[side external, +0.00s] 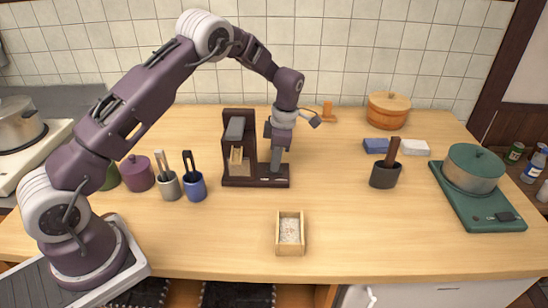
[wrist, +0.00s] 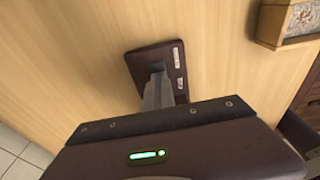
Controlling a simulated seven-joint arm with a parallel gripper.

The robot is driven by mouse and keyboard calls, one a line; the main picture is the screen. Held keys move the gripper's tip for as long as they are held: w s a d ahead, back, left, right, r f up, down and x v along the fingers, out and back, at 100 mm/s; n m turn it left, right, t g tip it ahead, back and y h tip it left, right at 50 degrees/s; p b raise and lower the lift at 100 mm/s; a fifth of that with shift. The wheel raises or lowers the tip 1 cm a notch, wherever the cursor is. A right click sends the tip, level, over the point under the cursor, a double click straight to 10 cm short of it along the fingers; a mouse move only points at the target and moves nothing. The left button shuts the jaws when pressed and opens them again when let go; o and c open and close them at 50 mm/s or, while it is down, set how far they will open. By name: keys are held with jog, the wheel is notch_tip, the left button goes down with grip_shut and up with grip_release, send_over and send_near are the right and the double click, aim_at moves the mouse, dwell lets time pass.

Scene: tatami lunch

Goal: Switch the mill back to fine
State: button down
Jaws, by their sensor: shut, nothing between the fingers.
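The mill (side external: 233,131) stands mid-counter in the side external view, a dark brown stand with a grey upper part and a light wooden piece at its front. Its dark base extends right. My gripper (side external: 275,172) points straight down over the right end of that base, fingers shut and empty. In the wrist view the shut fingers (wrist: 157,70) reach down to a dark plate (wrist: 140,62) with small pale labels along its right side. The fingers cover part of the plate, so any switch there is hidden, and I cannot tell contact or the setting.
An open wooden box with pale grains (side external: 290,251) sits in front of the mill. Cups with utensils (side external: 195,187) stand left. A dark pot with a brown handle (side external: 384,176) and a green stove with a lidded pot (side external: 475,165) stand right. The counter's front right is clear.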

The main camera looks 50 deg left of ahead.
notch_tip(320, 180, up, 14)
jog(key=w+d, duration=0.1)
jog(key=shift+w+d, duration=0.2)
jog(key=shift+s+a+r, duration=0.1)
jog(key=shift+s+a, duration=0.15)
jog(key=shift+a, duration=0.25)
send_near(282, 171)
jog(key=s+a+f, duration=0.1)
jog(key=f, duration=0.1)
jog(key=s+a+f, duration=0.1)
jog(key=f, duration=0.1)
jog(key=a+f, duration=0.1)
jog(key=f, duration=0.1)
jog(key=shift+s+a+f, duration=0.15)
jog(key=shift+s+a, duration=0.05)
jog(key=shift+s, duration=0.2)
